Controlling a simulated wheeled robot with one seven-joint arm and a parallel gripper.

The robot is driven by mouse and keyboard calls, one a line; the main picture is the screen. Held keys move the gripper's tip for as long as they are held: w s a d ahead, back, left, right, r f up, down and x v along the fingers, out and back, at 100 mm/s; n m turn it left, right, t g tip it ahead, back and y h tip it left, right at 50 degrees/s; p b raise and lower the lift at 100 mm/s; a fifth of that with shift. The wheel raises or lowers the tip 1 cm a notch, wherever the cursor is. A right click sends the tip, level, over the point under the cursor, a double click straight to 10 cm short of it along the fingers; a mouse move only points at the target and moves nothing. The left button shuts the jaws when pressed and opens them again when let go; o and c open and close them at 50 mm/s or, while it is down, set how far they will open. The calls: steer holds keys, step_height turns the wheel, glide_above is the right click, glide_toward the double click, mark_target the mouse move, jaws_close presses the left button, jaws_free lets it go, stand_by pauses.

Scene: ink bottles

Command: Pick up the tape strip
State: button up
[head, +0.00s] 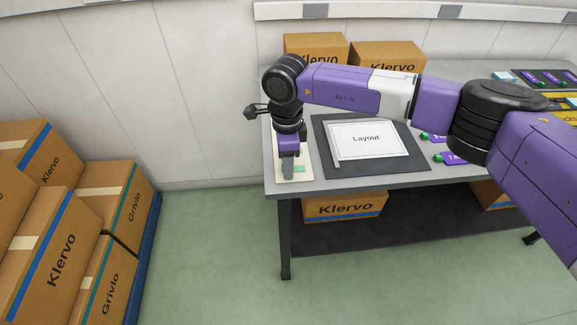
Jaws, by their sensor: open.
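My gripper (288,172) points down over the left end of the table and is open. Below it lies a cream-coloured card or pad (305,178). A small pale green piece (299,168), which looks like the tape strip, shows on the pad just right of the fingers. The fingers hide part of the pad and perhaps part of the strip. I cannot tell whether the fingers touch the strip.
The grey table (345,185) holds a dark mat (400,170) with a white sheet marked Layout (366,138) right of my gripper. Purple labels and green items (440,137) lie farther right. Klervo boxes (316,44) stand behind. Stacked boxes (45,240) stand at the left.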

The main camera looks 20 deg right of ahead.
steer(key=c, duration=0.9)
steer(key=shift+c, duration=0.2)
steer(key=shift+r, duration=0.15)
